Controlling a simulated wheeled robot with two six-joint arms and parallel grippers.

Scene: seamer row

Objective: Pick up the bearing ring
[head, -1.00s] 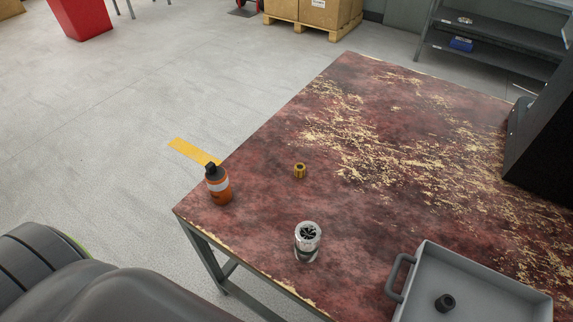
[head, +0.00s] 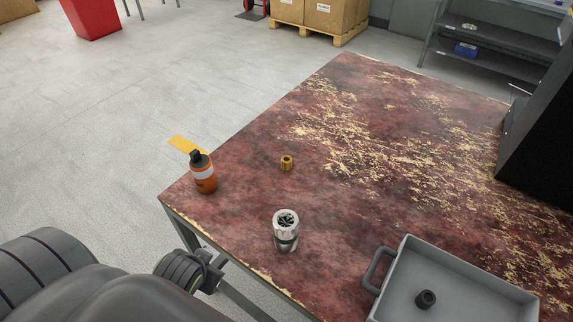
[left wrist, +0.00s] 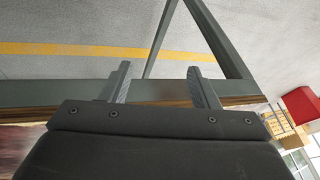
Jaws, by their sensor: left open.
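I cannot tell for sure which part is the bearing ring. A small brass-coloured ring-like part (head: 287,163) with a dark hole stands on the worn red table (head: 330,220), and a short black ring-like part (head: 425,299) lies in the grey tray (head: 375,268). My left gripper (left wrist: 159,67) is open and empty in the left wrist view, its two fingers apart near the table's metal frame. In the head view, my left wrist is low beside the table's near left edge, apart from both parts. My right gripper is not in view.
An orange bottle with a black cap (head: 203,172) stands near the table's left corner. A silver cylinder (head: 286,230) stands near the front edge. A large dark box (head: 540,135) is at the right. The table's middle is clear.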

